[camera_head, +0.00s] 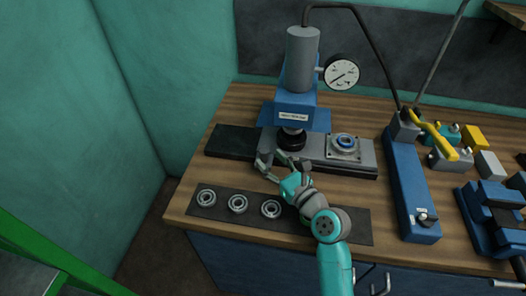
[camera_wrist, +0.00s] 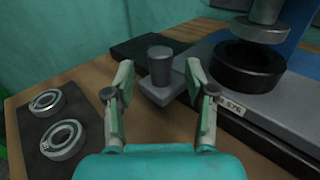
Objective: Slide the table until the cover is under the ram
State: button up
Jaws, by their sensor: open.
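The press (camera_head: 297,85) has a grey cylinder on a blue frame, and its ram (camera_wrist: 268,18) points down over a black ring (camera_head: 291,141). The grey sliding table (camera_head: 318,152) carries this ring and, to its right, the square cover (camera_head: 344,147) with a blue-ringed centre. The cover is right of the ram and out of the wrist view. A grey knob handle (camera_wrist: 160,66) stands at the table's near left end. My gripper (camera_head: 275,166) is open, with its fingers (camera_wrist: 158,85) either side of the knob in the wrist view. Contact cannot be told.
A dark rail (camera_head: 230,141) runs left of the table. A black mat (camera_head: 222,212) with bearings lies in front. A gauge (camera_head: 341,72) sits beside the cylinder. A blue tool (camera_head: 410,185) with a lever and a vise (camera_head: 492,215) stand right.

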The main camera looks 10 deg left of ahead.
aim_at(267, 156)
jog(key=shift+x, duration=2.1)
grip_shut()
